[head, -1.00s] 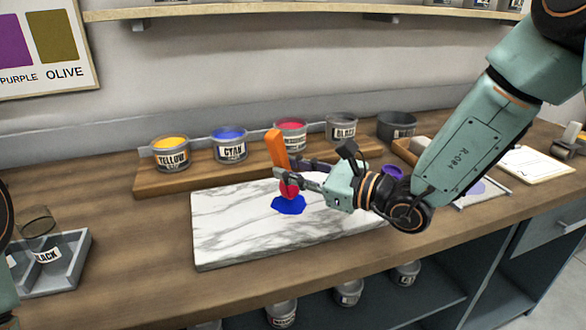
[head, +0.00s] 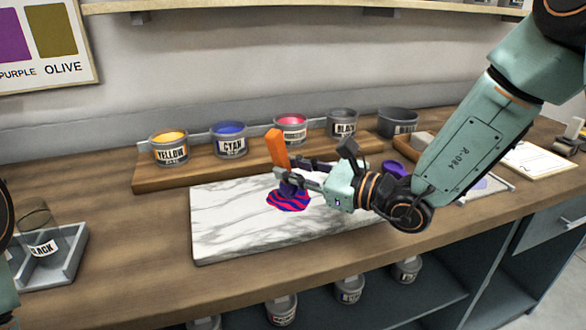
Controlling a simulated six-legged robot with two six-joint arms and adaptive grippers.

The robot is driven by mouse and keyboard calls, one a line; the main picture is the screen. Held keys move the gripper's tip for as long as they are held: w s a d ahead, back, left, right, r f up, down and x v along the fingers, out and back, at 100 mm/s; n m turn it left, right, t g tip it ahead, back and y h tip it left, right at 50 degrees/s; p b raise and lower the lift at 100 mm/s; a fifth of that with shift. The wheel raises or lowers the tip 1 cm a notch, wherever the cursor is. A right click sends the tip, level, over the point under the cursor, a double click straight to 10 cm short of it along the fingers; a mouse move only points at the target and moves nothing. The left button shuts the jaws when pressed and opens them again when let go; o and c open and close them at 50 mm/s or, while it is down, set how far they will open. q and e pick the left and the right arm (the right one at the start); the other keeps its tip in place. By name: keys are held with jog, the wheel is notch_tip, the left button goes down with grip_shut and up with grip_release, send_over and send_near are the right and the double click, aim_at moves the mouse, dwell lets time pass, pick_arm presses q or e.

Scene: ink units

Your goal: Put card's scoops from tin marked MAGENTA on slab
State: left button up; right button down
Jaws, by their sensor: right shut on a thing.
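My right gripper (head: 292,178) is shut on an orange-handled tool (head: 277,147), held upright and slightly tilted over the slab. The tool's lower end is at the ink patch (head: 289,201), which is striped blue and red-magenta, on the white marble slab (head: 230,225). The tin with magenta-pink ink (head: 291,128) stands on the wooden riser behind; its label is too small to read surely. A white card (head: 540,160) lies at the far right, its writing mostly unreadable. My left gripper is out of view.
A grey tray (head: 50,265) holds a jar labelled BLACK at the left. A purple item (head: 395,168) is partly behind my right arm. The slab's left part is clear.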

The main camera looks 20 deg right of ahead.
jog(key=shift+s+f+b, duration=0.1)
jog(key=shift+f+b, duration=0.25)
jog(key=shift+b, duration=0.55)
dwell(2.4)
jog(key=shift+a, duration=0.1)
notch_tip(320, 180, up, 5)
jog(key=p, duration=0.3)
jog(key=shift+r, duration=0.15)
